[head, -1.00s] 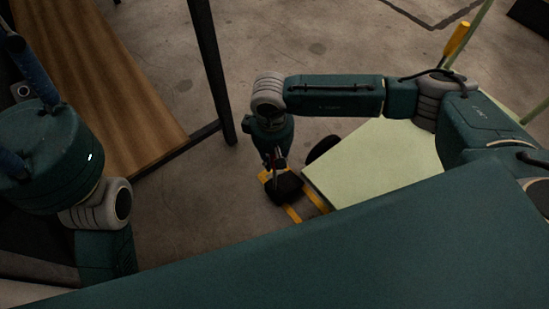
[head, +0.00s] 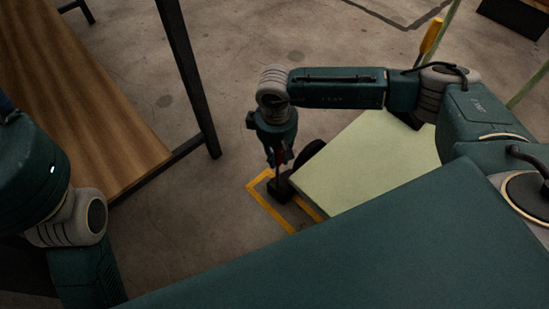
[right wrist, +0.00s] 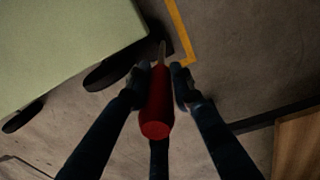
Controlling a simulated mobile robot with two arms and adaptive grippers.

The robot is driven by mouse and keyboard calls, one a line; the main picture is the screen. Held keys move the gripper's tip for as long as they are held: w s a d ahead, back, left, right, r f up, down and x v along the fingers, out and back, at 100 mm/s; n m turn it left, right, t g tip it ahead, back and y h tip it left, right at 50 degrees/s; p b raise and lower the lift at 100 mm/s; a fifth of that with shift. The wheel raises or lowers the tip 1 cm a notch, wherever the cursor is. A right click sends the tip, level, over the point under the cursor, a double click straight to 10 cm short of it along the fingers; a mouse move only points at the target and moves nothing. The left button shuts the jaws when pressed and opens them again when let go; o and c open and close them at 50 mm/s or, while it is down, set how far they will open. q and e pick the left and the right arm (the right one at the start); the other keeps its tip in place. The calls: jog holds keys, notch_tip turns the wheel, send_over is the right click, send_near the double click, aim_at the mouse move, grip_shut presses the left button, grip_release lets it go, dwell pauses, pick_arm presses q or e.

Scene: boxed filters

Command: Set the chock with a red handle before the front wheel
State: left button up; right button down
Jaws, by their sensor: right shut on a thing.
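My right gripper (head: 279,158) points down and is shut on the red handle of the chock; the red handle (right wrist: 157,108) shows clearly between its fingers in the right wrist view. The black chock (head: 281,189) is below the fingers, at or just above the floor, inside the yellow marking. A dark front wheel (head: 309,152) of the pale green cart (head: 385,165) is close to it; this wheel also shows in the right wrist view (right wrist: 110,72). I cannot tell whether chock and wheel touch. My left gripper is out of view.
A yellow floor marking (head: 262,200) surrounds the chock's spot. A wooden table (head: 75,95) with dark legs stands at the left. Bare concrete floor lies between the table and the cart. A yellow post (head: 432,35) stands behind the cart.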

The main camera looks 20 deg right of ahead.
jog(key=shift+w+r, duration=0.1)
jog(key=c, duration=1.4)
grip_release()
jog(key=shift+c, duration=0.2)
